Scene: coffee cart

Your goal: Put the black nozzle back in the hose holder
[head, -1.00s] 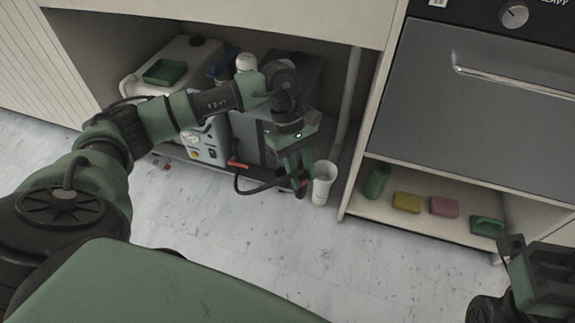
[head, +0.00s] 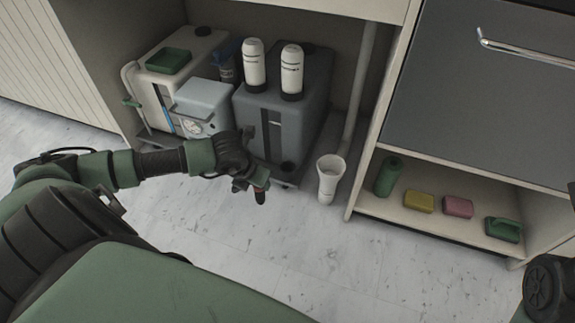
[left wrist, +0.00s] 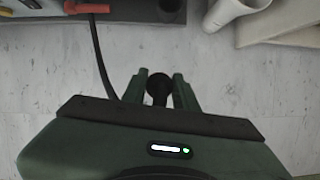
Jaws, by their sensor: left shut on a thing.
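My left gripper (left wrist: 161,88) is shut on the black nozzle (left wrist: 158,88), whose round dark end shows between the green fingers in the left wrist view. In the head view the left gripper (head: 258,188) is low over the floor, in front of the grey tank and left of the white cup. Much of the nozzle is hidden there. A black hose (left wrist: 98,55) runs down toward the gripper. The white open-topped cup (head: 330,178), perhaps the hose holder, stands upright and looks empty; it also shows in the left wrist view (left wrist: 232,12). My right gripper is not in view.
The grey tank (head: 310,115) carries two white bottles. A white tank (head: 160,75) and a small white unit (head: 203,100) stand left of it. A red fitting (left wrist: 88,8) shows top left in the wrist view. A shelf with sponges (head: 419,202) is right. Floor in front is clear.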

